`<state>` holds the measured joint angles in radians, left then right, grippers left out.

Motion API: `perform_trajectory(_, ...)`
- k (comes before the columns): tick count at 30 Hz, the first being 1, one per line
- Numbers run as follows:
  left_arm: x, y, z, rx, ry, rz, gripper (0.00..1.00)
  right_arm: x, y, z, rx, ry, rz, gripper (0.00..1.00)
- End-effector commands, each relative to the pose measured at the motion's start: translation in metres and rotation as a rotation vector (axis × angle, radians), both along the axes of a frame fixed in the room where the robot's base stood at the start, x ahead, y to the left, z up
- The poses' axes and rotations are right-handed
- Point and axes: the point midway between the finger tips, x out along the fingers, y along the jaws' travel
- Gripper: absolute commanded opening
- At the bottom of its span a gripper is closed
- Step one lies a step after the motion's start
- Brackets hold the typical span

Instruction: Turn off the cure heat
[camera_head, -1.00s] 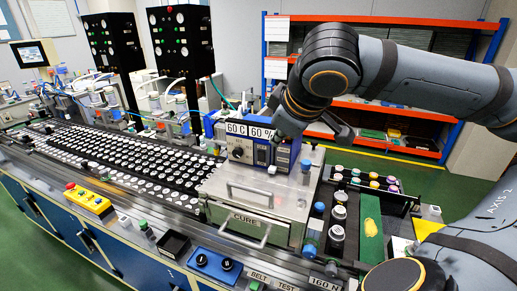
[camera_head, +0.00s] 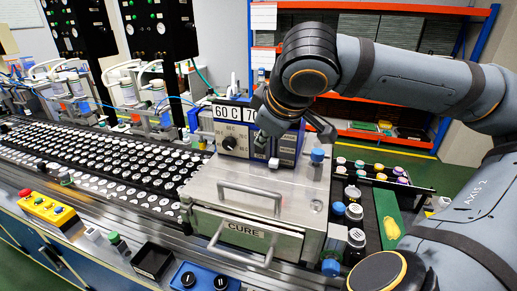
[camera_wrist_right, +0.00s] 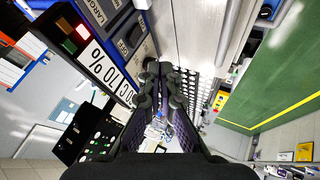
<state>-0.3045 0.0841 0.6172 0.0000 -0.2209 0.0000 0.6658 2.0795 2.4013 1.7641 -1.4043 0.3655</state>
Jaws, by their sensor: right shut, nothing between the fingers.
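The silver cure box (camera_head: 260,195), labelled CURE, stands at the centre of the bench in the head view. On top is a blue-and-grey control box (camera_head: 232,143) with a dark round dial (camera_head: 229,142) and temperature marks. Signs above it read "60 C" (camera_head: 228,113) and a partly hidden "70". My right gripper (camera_head: 264,142) is in front of the control box's right part, hiding some of it. In the wrist view my right gripper (camera_wrist_right: 163,75) is shut and empty, beside the control panel (camera_wrist_right: 122,35) with an "OFF" label and a "70 %" sign (camera_wrist_right: 103,67). I cannot tell whether it touches the panel. My left gripper is not in view.
Trays of white round parts (camera_head: 105,165) fill the bench's left. Bottles (camera_head: 354,215) and a green strip (camera_head: 388,215) stand right of the cure box. A yellow button box (camera_head: 47,210) and blue two-knob panel (camera_head: 203,277) lie along the front.

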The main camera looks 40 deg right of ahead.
Motion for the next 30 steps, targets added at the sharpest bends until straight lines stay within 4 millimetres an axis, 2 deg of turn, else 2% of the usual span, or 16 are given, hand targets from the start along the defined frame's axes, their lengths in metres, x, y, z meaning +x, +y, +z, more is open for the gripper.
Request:
perform_trajectory(1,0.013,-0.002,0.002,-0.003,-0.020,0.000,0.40,0.000,0.000,0.001,0.000,0.000,0.000,0.00)
perform_trajectory(3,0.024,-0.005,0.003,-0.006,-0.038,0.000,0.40,0.000,0.000,0.001,0.000,0.000,0.000,0.00)
perform_trajectory(5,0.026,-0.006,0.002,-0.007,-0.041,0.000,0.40,0.001,0.000,-0.001,0.000,0.000,0.000,0.00)
perform_trajectory(8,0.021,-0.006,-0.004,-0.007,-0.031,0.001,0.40,0.005,-0.002,-0.009,0.002,0.002,0.001,0.00)
perform_trajectory(15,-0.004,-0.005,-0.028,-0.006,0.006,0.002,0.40,0.031,-0.013,-0.048,0.004,0.004,0.000,0.00)
perform_trajectory(22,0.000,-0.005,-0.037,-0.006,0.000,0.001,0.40,0.059,-0.025,-0.084,0.003,0.004,0.001,0.00)
perform_trajectory(25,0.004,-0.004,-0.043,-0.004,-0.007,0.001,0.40,0.066,-0.042,-0.078,0.005,-0.002,-0.005,0.00)
perform_trajectory(30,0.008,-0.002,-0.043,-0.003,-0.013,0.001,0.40,0.074,-0.057,-0.074,0.002,-0.002,-0.002,0.00)
